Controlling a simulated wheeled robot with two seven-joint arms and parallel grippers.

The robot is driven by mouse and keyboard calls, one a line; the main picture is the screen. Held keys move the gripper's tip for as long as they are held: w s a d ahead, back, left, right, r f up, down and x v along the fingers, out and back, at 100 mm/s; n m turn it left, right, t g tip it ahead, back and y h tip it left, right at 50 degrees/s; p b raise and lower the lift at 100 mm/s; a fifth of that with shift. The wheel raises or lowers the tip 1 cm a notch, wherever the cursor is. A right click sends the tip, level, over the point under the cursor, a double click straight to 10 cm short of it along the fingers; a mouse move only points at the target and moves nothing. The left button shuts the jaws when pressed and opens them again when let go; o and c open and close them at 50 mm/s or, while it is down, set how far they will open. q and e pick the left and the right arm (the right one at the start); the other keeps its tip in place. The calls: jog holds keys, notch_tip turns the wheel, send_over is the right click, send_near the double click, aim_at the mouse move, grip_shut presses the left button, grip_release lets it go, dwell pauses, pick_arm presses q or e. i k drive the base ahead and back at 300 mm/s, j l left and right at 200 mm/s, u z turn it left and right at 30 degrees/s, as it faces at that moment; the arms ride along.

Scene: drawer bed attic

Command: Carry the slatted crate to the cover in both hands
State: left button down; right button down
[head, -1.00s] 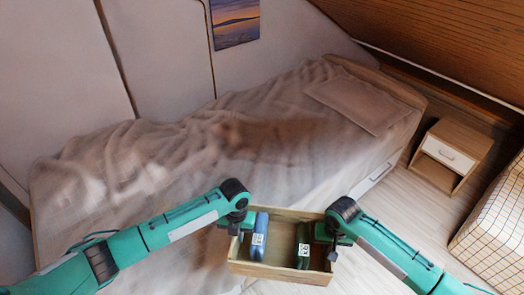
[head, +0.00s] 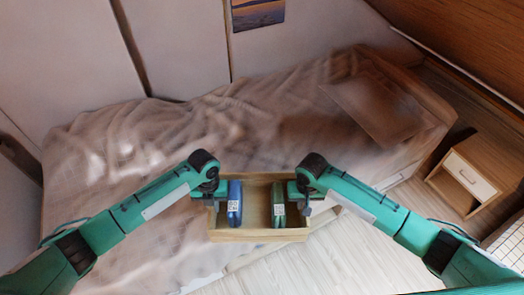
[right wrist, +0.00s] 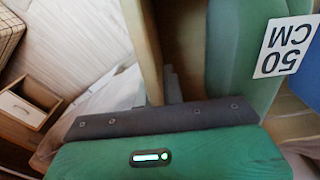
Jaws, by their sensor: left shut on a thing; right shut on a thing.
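The slatted crate (head: 258,236) is a pale wooden open box at the lower middle of the head view, held level between my arms. My left gripper (head: 215,192) is shut on its left end wall, and my right gripper (head: 301,190) is shut on its right end wall. A blue item (head: 234,203) and a green item (head: 278,204) with white labels stand inside. The crate's wall (right wrist: 142,45) shows beside the green item (right wrist: 240,45) in the right wrist view. The brown rumpled cover (head: 120,165) lies on the bed behind the crate.
A pillow (head: 375,105) lies at the bed's right end. A small bedside cabinet (head: 468,170) stands to the right. Pale wooden floor (head: 350,250) is clear at the lower right. The sloped wooden ceiling (head: 480,35) comes low at the upper right.

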aim_at(285, 165)
jog(key=i+l+u, duration=0.1)
jog(key=l, duration=0.2)
jog(key=i+l+u, duration=0.25)
jog(key=l, duration=0.35)
jog(key=i+l, duration=0.5)
jog(key=i, duration=0.15)
